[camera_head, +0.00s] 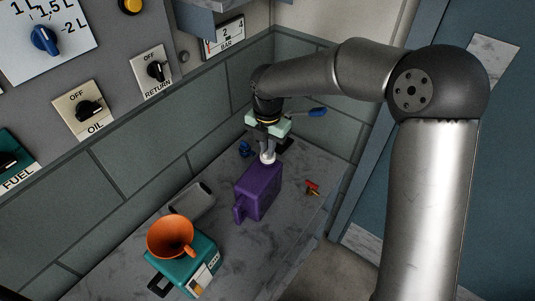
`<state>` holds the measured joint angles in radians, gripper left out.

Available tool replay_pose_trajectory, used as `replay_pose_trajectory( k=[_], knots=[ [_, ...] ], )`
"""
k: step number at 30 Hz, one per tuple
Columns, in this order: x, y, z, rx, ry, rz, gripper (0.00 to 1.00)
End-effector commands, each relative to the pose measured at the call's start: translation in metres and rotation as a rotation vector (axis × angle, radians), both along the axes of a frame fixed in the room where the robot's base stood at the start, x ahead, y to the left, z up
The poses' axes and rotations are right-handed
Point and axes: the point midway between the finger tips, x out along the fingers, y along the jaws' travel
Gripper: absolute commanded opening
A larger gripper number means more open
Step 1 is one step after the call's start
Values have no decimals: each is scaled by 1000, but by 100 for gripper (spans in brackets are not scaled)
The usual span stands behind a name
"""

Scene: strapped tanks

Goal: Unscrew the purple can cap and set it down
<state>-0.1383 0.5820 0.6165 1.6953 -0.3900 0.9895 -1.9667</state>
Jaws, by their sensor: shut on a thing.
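The purple can (259,190) stands on the grey marble counter, with its handle towards the lower left. A pale round cap (267,157) shows at the top far end of the can. My gripper (267,148) comes down from above and is shut on this cap. The cap looks upright and at the can's mouth; I cannot tell whether it is still threaded or slightly lifted. The fingers partly hide the cap.
A teal box (205,265) with an orange funnel (170,236) stands at the front left. Small red and yellow pieces (312,188) lie to the right. A blue item (245,149) sits near the wall. The front right counter is bare.

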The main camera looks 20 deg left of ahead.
Motion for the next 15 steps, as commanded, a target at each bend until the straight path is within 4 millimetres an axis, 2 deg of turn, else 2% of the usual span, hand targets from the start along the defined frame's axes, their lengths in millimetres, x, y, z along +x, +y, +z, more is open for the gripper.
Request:
replay_pose_trajectory(
  k=[15],
  knots=[
    [0, 0, 4, -1, 1, 307, 0]
  ],
)
